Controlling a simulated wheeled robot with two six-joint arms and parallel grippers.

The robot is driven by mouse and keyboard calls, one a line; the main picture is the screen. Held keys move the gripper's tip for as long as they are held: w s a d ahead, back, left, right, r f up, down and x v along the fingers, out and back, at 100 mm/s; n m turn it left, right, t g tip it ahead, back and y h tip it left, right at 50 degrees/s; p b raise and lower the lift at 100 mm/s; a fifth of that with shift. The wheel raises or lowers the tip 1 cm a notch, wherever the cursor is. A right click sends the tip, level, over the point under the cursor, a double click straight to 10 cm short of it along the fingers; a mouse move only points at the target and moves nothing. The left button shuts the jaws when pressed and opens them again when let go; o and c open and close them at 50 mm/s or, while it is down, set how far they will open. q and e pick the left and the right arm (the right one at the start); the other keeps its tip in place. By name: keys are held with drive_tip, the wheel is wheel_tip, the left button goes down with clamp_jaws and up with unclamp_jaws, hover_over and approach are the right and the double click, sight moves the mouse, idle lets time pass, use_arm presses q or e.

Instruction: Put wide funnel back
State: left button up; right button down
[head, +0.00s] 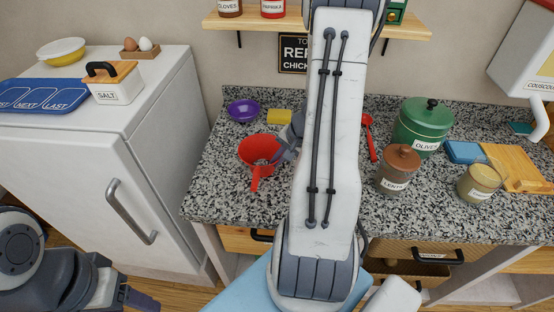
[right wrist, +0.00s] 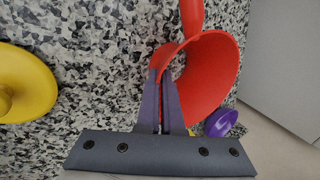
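The wide funnel (head: 255,150) is red, with its spout toward the front of the counter in the head view. It also shows in the right wrist view (right wrist: 215,75), with its mouth and spout visible. My right gripper (head: 284,148) is at its right side; in the right wrist view its fingers (right wrist: 161,100) are closed on the funnel's rim. I cannot tell whether the funnel touches the counter. My left gripper (head: 140,299) is low at the left, away from the counter; its finger opening is unclear.
A yellow round item (right wrist: 22,85) shows in the wrist view. Canisters (head: 398,170), a red spoon (head: 369,135) and the fridge (head: 150,150) stand around. The speckled counter (head: 225,200) is clear in front.

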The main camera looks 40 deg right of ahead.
drive_tip(key=c, duration=1.1)
unclamp_jaws()
